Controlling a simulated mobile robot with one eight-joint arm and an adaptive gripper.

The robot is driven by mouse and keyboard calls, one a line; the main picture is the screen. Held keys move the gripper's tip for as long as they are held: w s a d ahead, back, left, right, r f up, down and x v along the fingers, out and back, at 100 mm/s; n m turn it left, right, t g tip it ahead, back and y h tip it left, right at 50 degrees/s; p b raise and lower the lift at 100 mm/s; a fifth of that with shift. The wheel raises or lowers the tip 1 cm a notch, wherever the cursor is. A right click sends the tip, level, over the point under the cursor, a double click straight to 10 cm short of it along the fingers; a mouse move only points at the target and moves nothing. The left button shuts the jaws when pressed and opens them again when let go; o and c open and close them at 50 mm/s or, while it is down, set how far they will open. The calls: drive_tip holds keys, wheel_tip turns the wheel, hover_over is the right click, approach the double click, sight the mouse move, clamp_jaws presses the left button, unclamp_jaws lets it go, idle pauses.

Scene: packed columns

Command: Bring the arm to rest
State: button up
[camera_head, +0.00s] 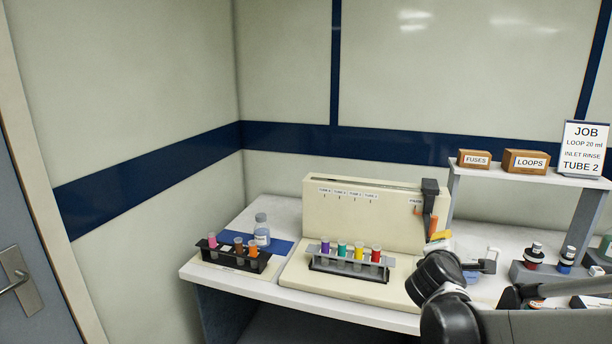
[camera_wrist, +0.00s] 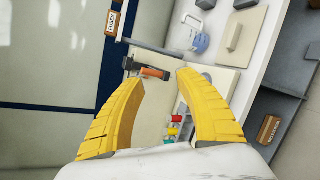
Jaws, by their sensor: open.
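My gripper (camera_head: 440,238) is in the head view, its yellow fingers partly hidden by my own dark arm. It is in front of the right part of the cream column unit (camera_head: 400,215). In the wrist view my gripper (camera_wrist: 161,82) shows two yellow curved fingers spread apart, with nothing held between them. Beyond the fingertips is a dark lever with an orange part (camera_wrist: 152,72) on the cream unit; it also shows in the head view (camera_head: 431,222).
A rack with several coloured-cap tubes (camera_head: 350,259) stands before the unit. Left are a dark tube rack (camera_head: 232,257) and a bottle (camera_head: 262,230). Right are dark-capped bottles (camera_head: 534,255) and a shelf (camera_head: 500,172) with boxes and a job card (camera_head: 584,148).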

drive_tip(key=s+a+f+m+g+y, duration=0.1)
drive_tip(key=s+a+f+m+y, duration=0.1)
drive_tip(key=s+a+m, duration=0.3)
drive_tip(key=s+a+f+m+g+y, duration=0.2)
drive_tip(key=s+a+m, duration=0.3)
drive_tip(key=s, duration=0.7)
drive_tip(key=s+a+f+m+g+y, duration=0.2)
drive_tip(key=s+a+m+y, duration=0.2)
drive_tip(key=s+m, duration=0.3)
drive_tip(key=shift+s+a, duration=0.7)
drive_tip(key=shift+s, duration=0.35)
